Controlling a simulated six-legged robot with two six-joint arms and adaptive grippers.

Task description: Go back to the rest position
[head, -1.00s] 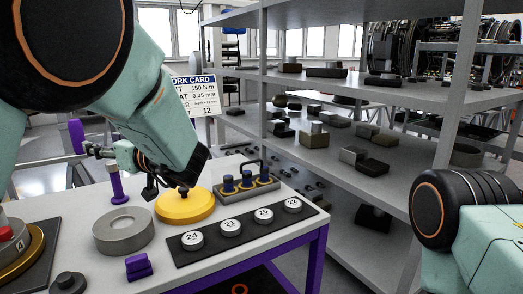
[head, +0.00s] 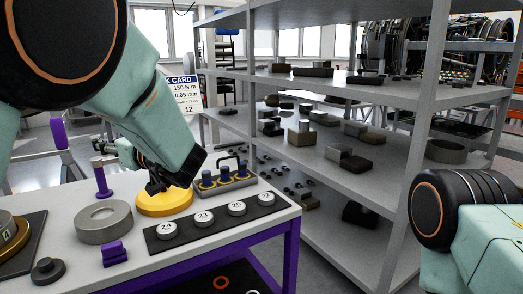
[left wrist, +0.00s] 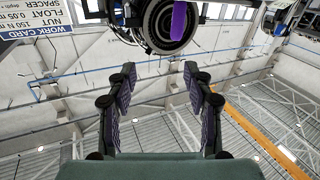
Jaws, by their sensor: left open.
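My left gripper (head: 98,153) shows small beyond my bent left arm, above the left part of the workbench (head: 255,222). In the left wrist view the gripper (left wrist: 159,70) has its two fingers wide apart, with nothing between them. That view is upside down and looks past the fingers to the hall's ceiling and wall. My right arm stands at the right edge of the head view; its gripper is outside the picture.
The bench carries a grey ring (head: 103,222), a yellow disc (head: 165,203), a black strip (head: 205,228) with numbered white pucks, and a purple post (head: 101,182). A work card (head: 186,92) stands behind. Grey shelving (head: 330,150) with several blocks fills the right.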

